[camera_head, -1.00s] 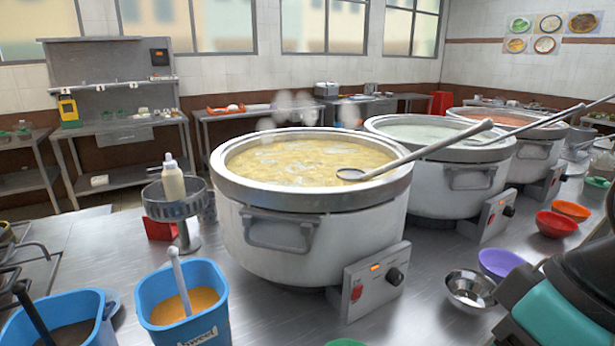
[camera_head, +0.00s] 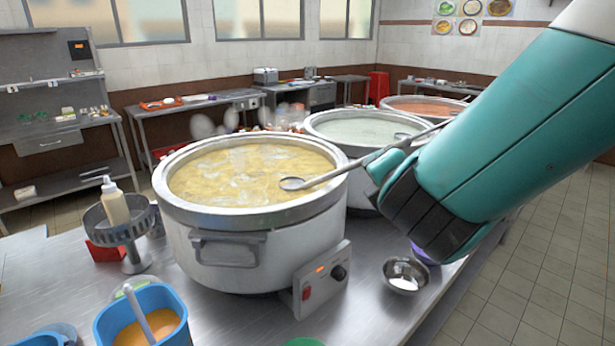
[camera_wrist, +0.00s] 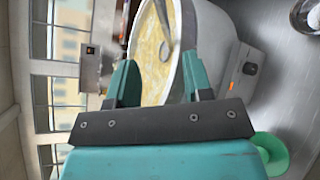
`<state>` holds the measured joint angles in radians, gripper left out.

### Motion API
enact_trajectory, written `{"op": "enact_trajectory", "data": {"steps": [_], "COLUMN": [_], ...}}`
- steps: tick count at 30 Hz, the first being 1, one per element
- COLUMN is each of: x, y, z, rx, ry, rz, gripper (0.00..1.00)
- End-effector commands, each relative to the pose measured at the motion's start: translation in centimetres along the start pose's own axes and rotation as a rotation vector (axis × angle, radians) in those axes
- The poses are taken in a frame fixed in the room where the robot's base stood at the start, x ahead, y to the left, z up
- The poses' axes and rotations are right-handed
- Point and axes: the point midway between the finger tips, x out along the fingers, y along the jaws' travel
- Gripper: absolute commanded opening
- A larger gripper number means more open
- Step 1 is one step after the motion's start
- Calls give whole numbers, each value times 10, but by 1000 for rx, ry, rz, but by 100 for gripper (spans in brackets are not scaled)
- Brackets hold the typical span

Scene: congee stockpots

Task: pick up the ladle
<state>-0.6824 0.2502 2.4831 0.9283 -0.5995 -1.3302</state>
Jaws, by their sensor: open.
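The ladle (camera_head: 293,183) is a metal one, with its bowl at the surface of the yellow congee in the nearest pot (camera_head: 253,225). Its long handle slants up to the right over the rim and passes by my gripper (camera_head: 380,170). In the wrist view, my gripper (camera_wrist: 158,78) is open with nothing between its two teal fingers. The ladle (camera_wrist: 165,48) shows there beyond the fingertips, with the congee around it. In the head view my arm covers part of the handle's surroundings, and I cannot tell whether a finger touches it.
A pot of pale congee (camera_head: 362,127) and one of reddish congee (camera_head: 425,105) stand behind. A steel bowl (camera_head: 405,274) is near the counter edge. A blue bucket (camera_head: 108,325) and a bottle on a stand (camera_head: 115,207) are at left.

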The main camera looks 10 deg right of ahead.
Motion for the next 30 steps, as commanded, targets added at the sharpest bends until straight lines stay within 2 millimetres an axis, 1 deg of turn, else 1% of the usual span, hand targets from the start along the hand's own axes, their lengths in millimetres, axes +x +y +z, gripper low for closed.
{"op": "enact_trajectory", "data": {"steps": [1, 3, 6, 9, 12, 17, 27, 30], "x": [12, 29, 51, 68, 80, 89, 132, 137], "y": [1, 2, 2, 1, 1, 0, -2, -3], "z": [4, 4, 4, 3, 2, 0, -3, -4], "rx": [2, 2, 4, 5, 5, 5, 6, 6], "ry": [-5, -5, -4, -3, -2, -1, -2, -1], "rz": [-7, -6, -5, -4, -3, -2, -3, -2], "gripper": [46, 46, 46, 46, 46, 46, 46, 46]}}
